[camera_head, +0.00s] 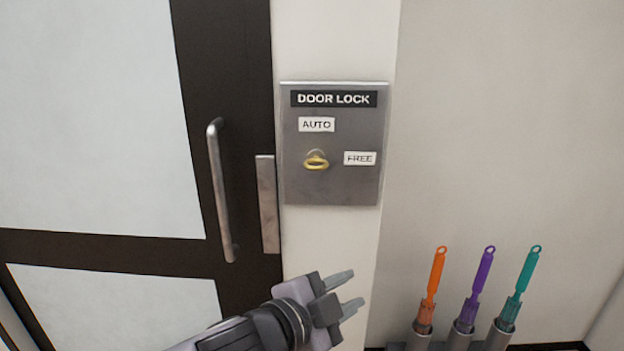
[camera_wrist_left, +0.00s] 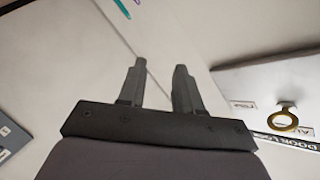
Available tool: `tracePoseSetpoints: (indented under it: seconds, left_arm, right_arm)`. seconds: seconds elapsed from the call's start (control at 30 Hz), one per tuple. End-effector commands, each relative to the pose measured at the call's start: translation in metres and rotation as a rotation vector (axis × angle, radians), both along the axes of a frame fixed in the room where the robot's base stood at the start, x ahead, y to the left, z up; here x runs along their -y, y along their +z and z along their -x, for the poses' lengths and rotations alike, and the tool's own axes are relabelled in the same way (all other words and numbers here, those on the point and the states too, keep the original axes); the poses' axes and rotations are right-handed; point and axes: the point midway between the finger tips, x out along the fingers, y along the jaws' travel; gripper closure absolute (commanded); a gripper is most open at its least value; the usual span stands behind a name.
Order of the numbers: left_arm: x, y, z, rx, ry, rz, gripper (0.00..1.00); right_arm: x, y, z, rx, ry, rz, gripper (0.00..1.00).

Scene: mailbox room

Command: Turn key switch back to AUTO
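The key switch's gold key (camera_head: 316,160) sits in the grey DOOR LOCK panel (camera_head: 335,188) on the white pillar. Its ring-shaped bow lies flat and wide in the head view. The AUTO label (camera_head: 317,125) is above the key, and the FREE label (camera_head: 360,158) is to its right. My left gripper (camera_head: 352,291) is below the panel, apart from it, with its fingers spread and empty. The left wrist view shows the two open fingers (camera_wrist_left: 158,85), with the key (camera_wrist_left: 283,120) off to their right. My right gripper is in neither view.
A dark-framed door (camera_head: 240,80) with a metal handle (camera_head: 221,190) stands left of the panel. Orange (camera_head: 436,275), purple (camera_head: 484,275) and teal (camera_head: 526,275) brushes stand in grey holders at the lower right. The wall right of the panel is bare.

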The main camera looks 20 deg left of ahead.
Motion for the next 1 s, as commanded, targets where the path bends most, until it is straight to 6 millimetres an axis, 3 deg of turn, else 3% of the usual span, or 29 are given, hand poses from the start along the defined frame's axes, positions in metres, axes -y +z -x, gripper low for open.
tracePoseSetpoints:
  seconds: [0.03, 0.2, 0.6, 0.83, 1.0]
  left_arm:
    - [-0.002, 0.017, -0.002, 0.049, -0.006, -0.054, 0.66]
    - [-0.012, 0.058, -0.006, 0.168, 0.008, -0.224, 0.66]
    - [-0.064, 0.143, -0.002, 0.397, 0.168, -0.567, 0.66]
    - [-0.080, 0.162, 0.001, 0.437, 0.225, -0.633, 0.66]
    - [-0.079, 0.164, -0.011, 0.438, 0.229, -0.637, 0.66]
  right_arm:
    - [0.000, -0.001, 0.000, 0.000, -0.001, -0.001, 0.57]
    - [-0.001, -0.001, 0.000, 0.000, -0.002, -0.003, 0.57]
    - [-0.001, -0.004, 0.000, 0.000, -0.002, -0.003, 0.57]
    - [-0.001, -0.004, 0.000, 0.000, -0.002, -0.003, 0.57]
    - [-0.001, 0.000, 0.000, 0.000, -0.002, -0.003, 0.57]
